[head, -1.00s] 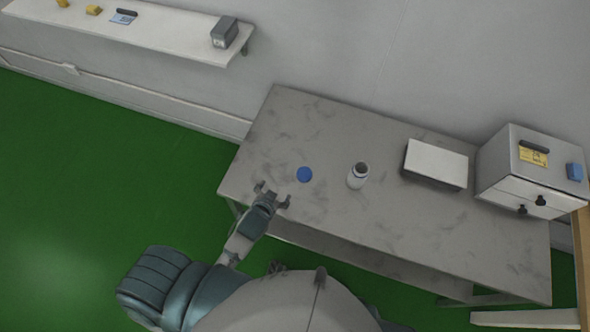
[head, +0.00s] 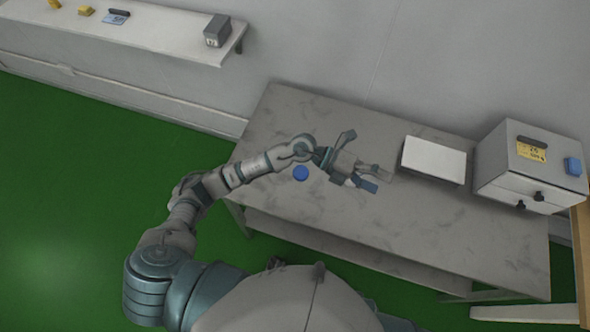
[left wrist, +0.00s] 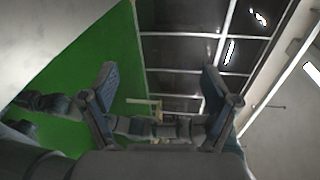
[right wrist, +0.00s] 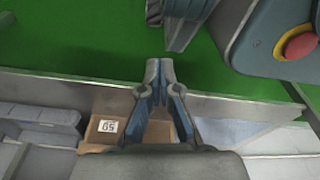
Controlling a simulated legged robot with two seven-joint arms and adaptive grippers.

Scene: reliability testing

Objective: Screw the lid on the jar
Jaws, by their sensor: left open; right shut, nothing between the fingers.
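The blue lid (head: 301,173) lies flat on the grey table, just below my left forearm in the head view. The white jar (head: 349,182) is mostly hidden behind my left gripper (head: 362,160); only a small pale part seems to show. The left gripper is open above the table at the jar's place; I cannot tell whether it touches the jar. In the left wrist view its fingers (left wrist: 160,85) are spread, with no jar or lid between them. My right gripper (right wrist: 160,65) is shut and empty in the right wrist view, away from both objects.
A white flat box (head: 434,158) and a grey drawer cabinet (head: 505,165) stand to the right on the table (head: 420,225). A wall shelf (head: 150,32) is at upper left. In the right wrist view, a cardboard box (right wrist: 98,135) sits beyond a grey edge.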

